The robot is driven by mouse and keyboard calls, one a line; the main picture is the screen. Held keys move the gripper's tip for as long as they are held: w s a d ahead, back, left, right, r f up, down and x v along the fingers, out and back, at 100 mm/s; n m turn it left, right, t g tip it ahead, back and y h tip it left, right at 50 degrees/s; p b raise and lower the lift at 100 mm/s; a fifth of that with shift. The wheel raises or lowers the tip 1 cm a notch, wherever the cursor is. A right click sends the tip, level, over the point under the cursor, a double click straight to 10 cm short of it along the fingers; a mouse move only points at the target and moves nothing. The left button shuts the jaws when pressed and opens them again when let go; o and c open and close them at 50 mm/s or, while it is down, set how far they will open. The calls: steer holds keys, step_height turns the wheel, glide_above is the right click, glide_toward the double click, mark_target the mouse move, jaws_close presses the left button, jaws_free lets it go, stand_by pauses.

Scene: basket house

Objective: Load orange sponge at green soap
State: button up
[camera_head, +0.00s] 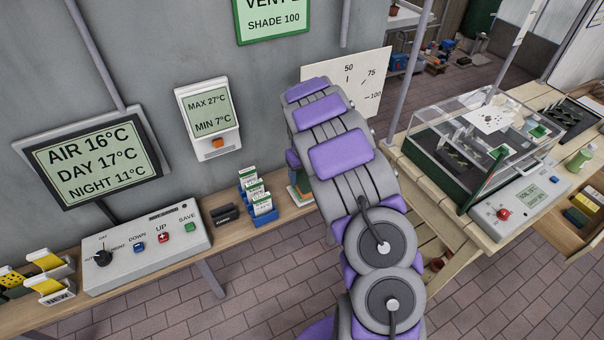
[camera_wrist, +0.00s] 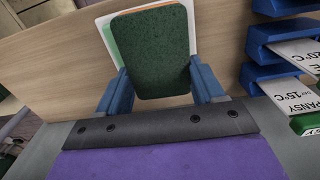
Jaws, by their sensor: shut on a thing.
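In the wrist view, a block with a dark green rough top (camera_wrist: 152,45) and an orange edge, which looks like the orange sponge, sits between my gripper's blue fingers (camera_wrist: 161,90). My gripper is shut on it. A pale, whitish flat thing (camera_wrist: 103,25) shows beyond its edge. In the head view, my arm hides the gripper; part of a green-topped stack (camera_head: 301,187) shows beside the arm at the wall shelf. A small green bottle (camera_head: 580,158), perhaps the green soap, stands at the right, near the clear case.
Blue holders with seed packets (camera_head: 260,203) stand on the wall shelf (camera_head: 225,235), close to my gripper's right in the wrist view. A control box (camera_head: 145,247) is further left. A clear case (camera_head: 470,140) and a red-button panel (camera_head: 520,207) stand on the right bench. An open drawer (camera_head: 568,222) holds coloured blocks.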

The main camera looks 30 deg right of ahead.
steer(key=shift+d+f, duration=0.15)
steer(key=shift+d, duration=0.9)
steer(key=shift+a+f, duration=0.1)
steer(key=shift+a, duration=0.85)
steer(key=shift+d+f, duration=0.25)
steer(key=shift+d, duration=0.55)
steer(key=shift+a, duration=0.6)
steer(key=shift+d, duration=0.4)
steer(key=shift+a, duration=0.2)
steer(key=shift+r, duration=0.1)
